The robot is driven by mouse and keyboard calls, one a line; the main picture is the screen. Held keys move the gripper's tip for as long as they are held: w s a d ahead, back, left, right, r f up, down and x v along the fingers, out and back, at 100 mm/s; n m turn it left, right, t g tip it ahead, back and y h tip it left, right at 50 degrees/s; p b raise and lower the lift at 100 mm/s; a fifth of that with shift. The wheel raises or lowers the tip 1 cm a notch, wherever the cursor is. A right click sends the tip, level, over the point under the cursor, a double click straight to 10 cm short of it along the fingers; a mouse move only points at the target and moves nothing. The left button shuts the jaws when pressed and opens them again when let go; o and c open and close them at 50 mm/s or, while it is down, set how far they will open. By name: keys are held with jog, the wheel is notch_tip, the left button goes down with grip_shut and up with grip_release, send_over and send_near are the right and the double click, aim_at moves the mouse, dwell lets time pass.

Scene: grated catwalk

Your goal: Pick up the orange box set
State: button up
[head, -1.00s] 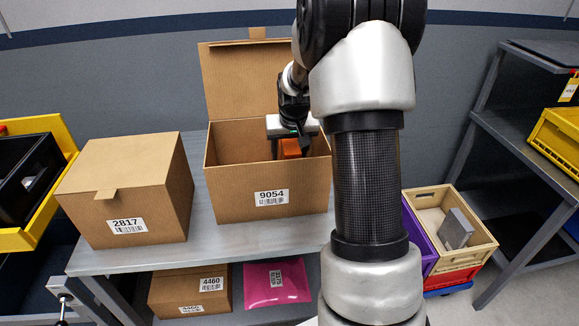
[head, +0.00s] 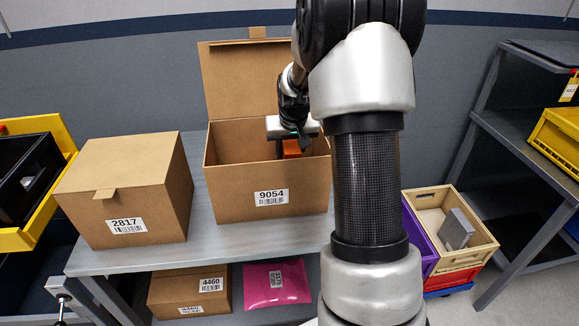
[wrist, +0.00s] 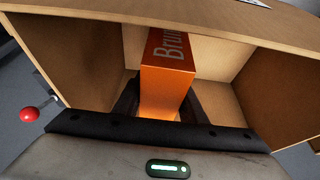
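The orange box set (head: 291,149) stands inside the open cardboard carton labelled 9054 (head: 230,199). In the wrist view the orange box set (wrist: 167,75) shows an orange face and a darker side with part of the word "Brun". My gripper (head: 290,146) reaches down into the carton from above. In the wrist view its dark fingers lie close against both sides of the box, and the gripper looks shut on it. The fingertips are partly hidden by the box and the carton's front wall.
The carton's lid flap (head: 245,78) stands up at the back. A closed carton labelled 2817 (head: 128,180) is to the left on the grey table (head: 150,258). Below are a smaller carton (head: 175,288) and a pink package (head: 277,284). A wooden crate (head: 480,247) stands at the right.

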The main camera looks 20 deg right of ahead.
grip_shut()
jog(key=shift+r, duration=0.1)
